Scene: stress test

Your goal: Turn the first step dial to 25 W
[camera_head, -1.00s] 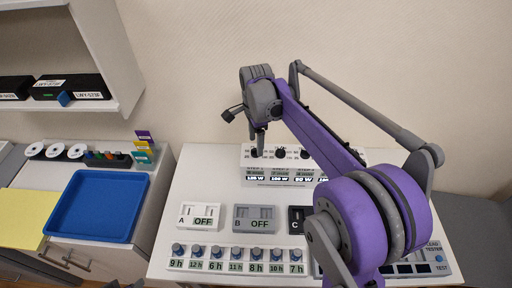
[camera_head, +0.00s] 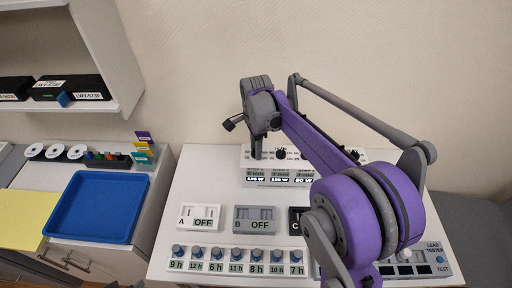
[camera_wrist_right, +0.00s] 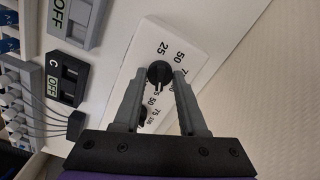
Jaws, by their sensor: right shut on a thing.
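The white dial unit (camera_head: 254,183) stands at the back of the white table, with several black dials along its top and a row of watt readouts on its front. My right gripper (camera_head: 257,154) points down at the leftmost dial and hides it in the head view. In the right wrist view my right gripper (camera_wrist_right: 162,80) has its fingertips on either side of a black round dial (camera_wrist_right: 158,74), shut on it. Printed numbers, 25, 50 and higher, ring this dial. I cannot read its pointer clearly. The first readout is too small to read surely. My left gripper is not in view.
White box A (camera_head: 199,224), grey box B (camera_head: 254,227) and dark box C (camera_head: 294,228) sit in front of the unit, A and B showing OFF. A row of blue-knobbed timers (camera_head: 236,267) lies along the front. A blue tray (camera_head: 76,232) is on the left cabinet.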

